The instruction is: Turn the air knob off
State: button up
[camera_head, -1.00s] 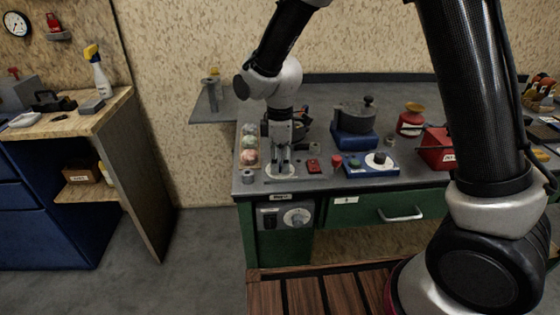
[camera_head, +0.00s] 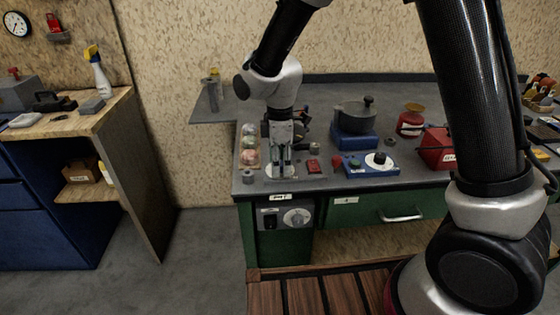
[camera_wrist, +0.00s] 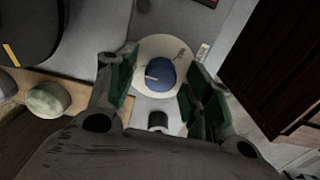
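A blue knob (camera_wrist: 162,72) with a pale pointer line sits on a round white plate (camera_wrist: 148,52) in the wrist view. In the head view the plate (camera_head: 270,175) lies at the bench's front left corner, and the knob is hidden behind my fingers. My gripper (camera_head: 281,171) points straight down over the plate. In the wrist view my gripper (camera_wrist: 157,92) is open, with green-padded fingers to the left and right of the knob. A gap shows on the left; I cannot tell whether the right finger touches.
A front panel below holds a grey dial (camera_head: 297,217). Right of my gripper are a red block (camera_head: 313,166) and a blue box (camera_head: 370,166) with a dial. Several balls in a holder (camera_head: 250,145) stand just left. A pot (camera_head: 355,115) stands behind.

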notch_tip(320, 180, up, 12)
dwell(0.6)
jog(key=s+d+r+m+t, duration=0.1)
jog(key=s+d+r+m, duration=0.2)
jog(key=s+d+m, duration=0.3)
jog(key=s+d+r+m+t, duration=0.2)
jog(key=s+d+m, duration=0.4)
jog(key=d, duration=0.8)
jog(key=s+d+r+m+t, duration=0.1)
jog(key=s+d+r+m, duration=0.3)
jog(key=s+d+m, duration=0.2)
jog(key=s+d, duration=0.2)
jog(key=d, duration=0.2)
jog(key=shift+s+d+r, duration=0.2)
jog(key=shift+s+r, duration=0.1)
jog(key=shift+r, duration=0.05)
